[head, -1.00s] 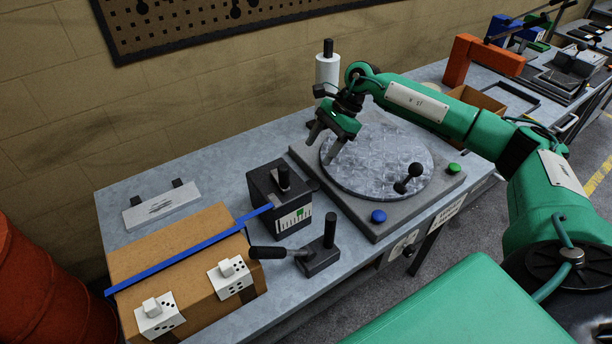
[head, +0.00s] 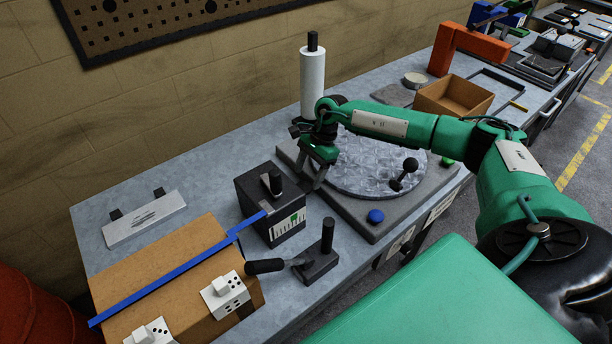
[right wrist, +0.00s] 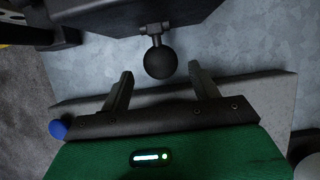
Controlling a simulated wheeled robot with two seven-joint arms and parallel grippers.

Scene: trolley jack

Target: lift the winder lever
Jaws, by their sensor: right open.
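A black box with a white scale on its front (head: 288,228) stands mid-bench, with a blue strap (head: 180,272) running from it over a cardboard box. I take it as the winder. My right gripper (head: 308,182) is open and empty, just behind and right of the black box. In the wrist view its fingertips (right wrist: 160,72) lie on either side of the knob; contact is not visible. My left gripper is not in view.
A round patterned plate (head: 375,165) on a grey base lies right of the gripper, with a ball-topped lever (head: 405,174) and a blue button (head: 376,216). A white cylinder (head: 313,85) stands behind. A small black lever unit (head: 318,266) stands in front of the black box.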

